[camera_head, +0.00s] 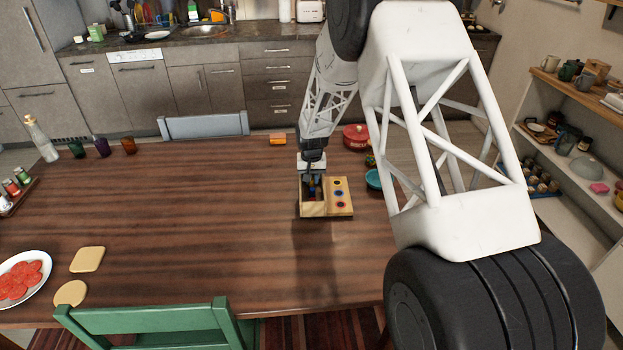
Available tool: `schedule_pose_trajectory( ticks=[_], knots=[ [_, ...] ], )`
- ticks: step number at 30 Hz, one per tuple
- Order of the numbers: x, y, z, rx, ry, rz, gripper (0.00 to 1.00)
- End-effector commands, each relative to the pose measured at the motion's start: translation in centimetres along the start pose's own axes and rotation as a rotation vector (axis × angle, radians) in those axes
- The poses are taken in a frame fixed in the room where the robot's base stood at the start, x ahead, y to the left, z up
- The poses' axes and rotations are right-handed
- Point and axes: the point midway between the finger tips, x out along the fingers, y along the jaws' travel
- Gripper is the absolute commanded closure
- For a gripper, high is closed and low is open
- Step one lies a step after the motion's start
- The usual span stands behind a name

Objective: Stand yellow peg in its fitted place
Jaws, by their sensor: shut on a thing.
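A light wooden box (314,210) stands on the table at the centre right. Its left part is an open compartment with small blue and dark pieces inside. Its right part is a flat board (340,209) with a column of coloured round places, among them a red one and a blue one. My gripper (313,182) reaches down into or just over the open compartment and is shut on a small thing. A small yellowish bit shows between the fingers, likely the yellow peg; it is too small and too hidden to be sure of its shape or tilt.
A red pot (356,137) and a teal bowl (374,179) stand close behind and right of the box. An orange block (277,139) lies at the far edge. A green chair (150,330) stands in front.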

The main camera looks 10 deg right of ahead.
Motion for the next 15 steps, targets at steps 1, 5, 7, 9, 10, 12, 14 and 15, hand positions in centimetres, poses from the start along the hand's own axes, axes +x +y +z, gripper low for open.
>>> schedule_pose_trajectory(
  ticks=[1, 5, 7, 9, 10, 12, 14, 15],
  knots=[
    [0.14, 0.00, 0.01, 0.000, 0.000, 0.000, 1.00],
    [0.15, 0.00, 0.00, 0.000, 0.000, 0.000, 0.68],
    [0.15, 0.00, 0.00, 0.000, 0.000, 0.000, 0.68],
    [0.15, 0.00, 0.00, 0.000, 0.000, 0.000, 0.68],
    [0.15, 0.00, 0.00, 0.000, 0.000, 0.000, 0.68],
    [0.14, 0.00, 0.00, 0.000, 0.000, 0.000, 0.68],
    [0.07, 0.00, 0.00, 0.000, 0.000, 0.000, 0.68],
    [-0.01, 0.00, 0.00, 0.000, 0.000, 0.000, 0.68]
  ],
)
